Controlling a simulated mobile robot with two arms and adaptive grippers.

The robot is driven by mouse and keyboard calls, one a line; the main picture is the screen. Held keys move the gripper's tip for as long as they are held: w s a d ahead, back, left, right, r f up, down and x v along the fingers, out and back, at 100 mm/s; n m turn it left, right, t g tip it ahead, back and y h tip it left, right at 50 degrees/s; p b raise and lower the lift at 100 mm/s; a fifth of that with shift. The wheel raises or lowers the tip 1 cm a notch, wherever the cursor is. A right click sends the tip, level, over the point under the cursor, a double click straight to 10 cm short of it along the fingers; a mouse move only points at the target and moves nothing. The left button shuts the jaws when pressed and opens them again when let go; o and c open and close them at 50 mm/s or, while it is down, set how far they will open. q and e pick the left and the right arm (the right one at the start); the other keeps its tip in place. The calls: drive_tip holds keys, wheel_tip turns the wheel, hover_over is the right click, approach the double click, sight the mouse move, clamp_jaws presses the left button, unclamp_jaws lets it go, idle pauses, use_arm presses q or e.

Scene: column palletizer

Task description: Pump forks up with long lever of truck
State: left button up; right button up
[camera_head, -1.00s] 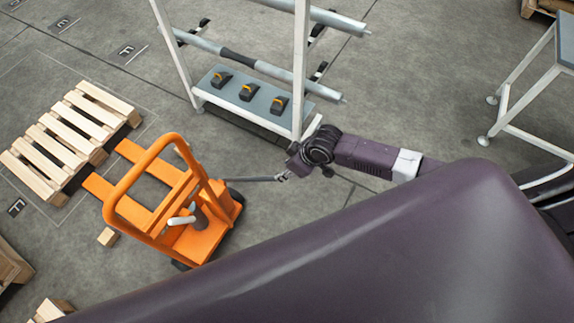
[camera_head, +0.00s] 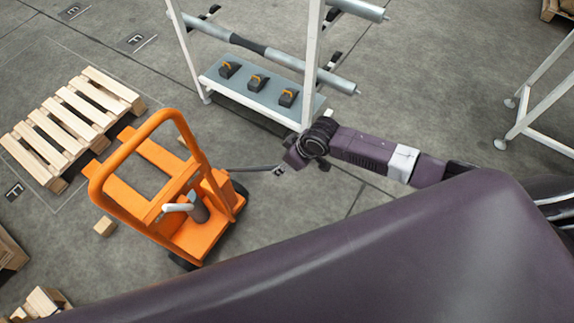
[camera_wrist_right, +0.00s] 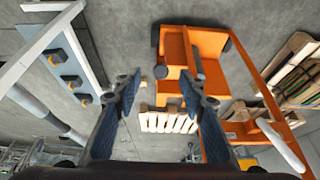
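The orange truck (camera_head: 207,235) stands on the floor at left in the head view, its forks pointing at a wooden pallet (camera_head: 72,128). Its dark long lever (camera_head: 248,169) sticks out to the right, roughly level. My right gripper (camera_head: 282,168) is at the lever's outer end; whether they touch is not clear. In the right wrist view the right gripper (camera_wrist_right: 160,88) has its fingers apart, and no lever shows clearly between them. The truck (camera_wrist_right: 208,45) fills the right of that view, with a grey part near the right fingertip. My left gripper is not in view.
A white rack (camera_head: 228,82) with rollers and several small black-and-yellow items stands just behind my right gripper. A white-legged table (camera_head: 535,115) is at right. A small wood block (camera_head: 104,227) lies beside the truck. My purple arm covers the foreground.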

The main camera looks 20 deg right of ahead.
drive_tip(key=shift+b+x, duration=1.7)
drive_tip(key=shift+x, duration=1.05)
